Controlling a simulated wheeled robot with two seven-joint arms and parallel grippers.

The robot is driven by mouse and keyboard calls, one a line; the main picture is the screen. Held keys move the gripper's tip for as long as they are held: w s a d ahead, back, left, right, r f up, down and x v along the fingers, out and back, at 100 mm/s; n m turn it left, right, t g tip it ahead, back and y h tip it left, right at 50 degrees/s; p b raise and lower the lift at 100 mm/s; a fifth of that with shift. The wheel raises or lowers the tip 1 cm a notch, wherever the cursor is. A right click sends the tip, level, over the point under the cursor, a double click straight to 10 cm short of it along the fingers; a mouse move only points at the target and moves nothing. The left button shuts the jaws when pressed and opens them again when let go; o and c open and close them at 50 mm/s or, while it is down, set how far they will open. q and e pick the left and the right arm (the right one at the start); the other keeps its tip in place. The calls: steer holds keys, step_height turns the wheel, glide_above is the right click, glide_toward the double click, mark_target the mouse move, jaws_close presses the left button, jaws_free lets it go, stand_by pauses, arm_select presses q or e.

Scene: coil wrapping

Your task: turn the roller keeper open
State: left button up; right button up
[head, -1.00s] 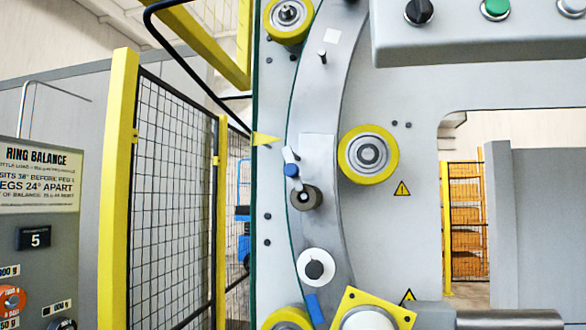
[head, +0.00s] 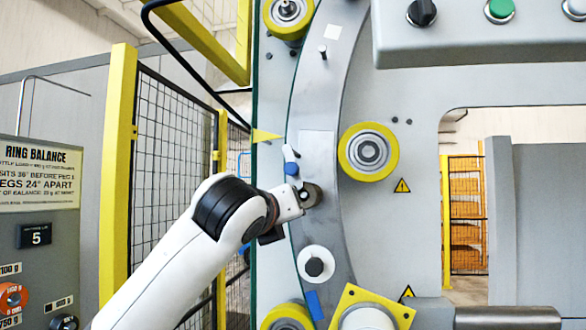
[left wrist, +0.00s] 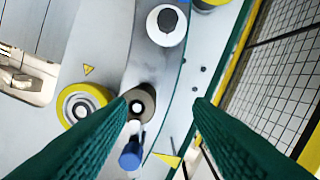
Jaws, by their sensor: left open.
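The roller keeper is a small lever with a blue knob (head: 291,169) and a white end (head: 289,153), on the curved grey metal band (head: 318,120). It lies just above a dark grey roller (head: 313,195). My left gripper (head: 295,203) is at that roller and hides part of it. In the left wrist view the open green fingers (left wrist: 163,103) stand apart. The grey roller (left wrist: 140,102) and the blue knob (left wrist: 131,155) show between them, close to the left finger. I cannot tell whether a finger touches the keeper. My right gripper is not in view.
A yellow roller (head: 368,152) sits right of the band, and a white disc (head: 314,265) with a black knob sits below. A yellow pointer (head: 265,136) sticks out at the left edge. A mesh fence (head: 172,180) and weight panel (head: 40,240) stand left.

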mark_target(290, 168)
arm_select(q)
steer(key=s+r+m+t, duration=0.1)
steer(key=s+r+m, duration=0.2)
steer(key=r, duration=0.6)
steer(key=p+x, duration=0.6)
steer(key=x, duration=0.5)
steer(key=shift+p, duration=0.35)
steer(key=shift+w+f, duration=0.2)
steer(key=shift+w, duration=0.25)
steer(key=shift+c, duration=0.2)
jaws_close()
